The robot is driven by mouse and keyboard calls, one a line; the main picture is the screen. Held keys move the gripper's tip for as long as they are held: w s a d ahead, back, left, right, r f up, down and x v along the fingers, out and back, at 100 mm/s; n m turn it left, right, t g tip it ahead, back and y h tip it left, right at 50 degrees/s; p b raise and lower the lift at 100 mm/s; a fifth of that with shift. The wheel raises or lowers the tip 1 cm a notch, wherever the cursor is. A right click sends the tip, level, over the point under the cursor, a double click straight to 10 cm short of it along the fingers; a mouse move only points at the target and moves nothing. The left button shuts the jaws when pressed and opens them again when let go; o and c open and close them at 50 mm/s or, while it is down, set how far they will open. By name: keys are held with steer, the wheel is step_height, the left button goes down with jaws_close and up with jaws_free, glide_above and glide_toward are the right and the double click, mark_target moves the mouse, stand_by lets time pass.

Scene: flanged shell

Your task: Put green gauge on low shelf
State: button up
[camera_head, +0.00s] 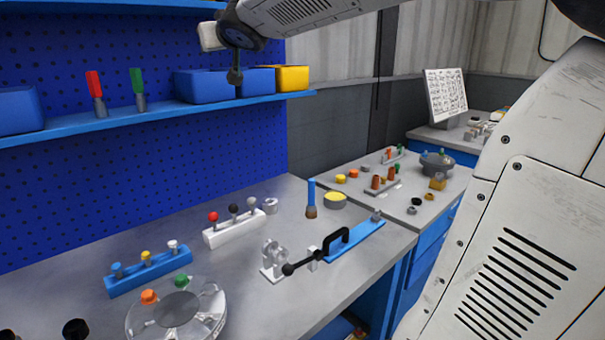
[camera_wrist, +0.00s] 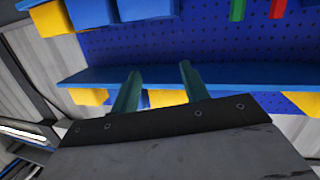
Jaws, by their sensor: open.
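The green gauge (camera_head: 138,84), with a green upper part and a grey base, stands on the low shelf (camera_head: 160,115), to the right of a similar red piece (camera_head: 95,88). The wrist view looks upside down; there a green shape (camera_wrist: 238,10), seemingly the gauge, is cut by the top edge beside a red one (camera_wrist: 277,8). My gripper (camera_wrist: 160,69) is open, its two dark green fingers apart with nothing between them, pointing towards the pegboard and away from the gauge. In the head view the end of my arm is above the shelf's right part; its fingers are unclear.
Blue bins (camera_head: 204,86) and a yellow bin (camera_head: 291,77) fill the shelf's right end; another blue bin (camera_head: 20,110) stands at left. An upper shelf (camera_head: 100,4) runs above. The bench below holds knob racks (camera_head: 148,272), a round clear fixture (camera_head: 205,318) and a clamp (camera_head: 318,255).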

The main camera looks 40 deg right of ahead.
steer(key=s+a+f+g+y, duration=0.1)
steer(key=s+a+f+g, duration=0.2)
steer(key=s+f, duration=0.7)
steer(key=s+a+f+g+y, duration=0.1)
steer(key=s+a+f+g, duration=0.2)
steer(key=s+f+g, duration=0.3)
steer(key=s+a+f+n+g+y, duration=0.1)
steer(key=s+a+f+g, duration=0.2)
steer(key=s+f, duration=1.1)
steer(key=s+g, duration=0.2)
steer(key=s, duration=0.5)
steer(key=shift+s+a+f+g, duration=0.25)
steer(key=shift+s+a+g, duration=0.05)
steer(key=shift+s+a, duration=0.05)
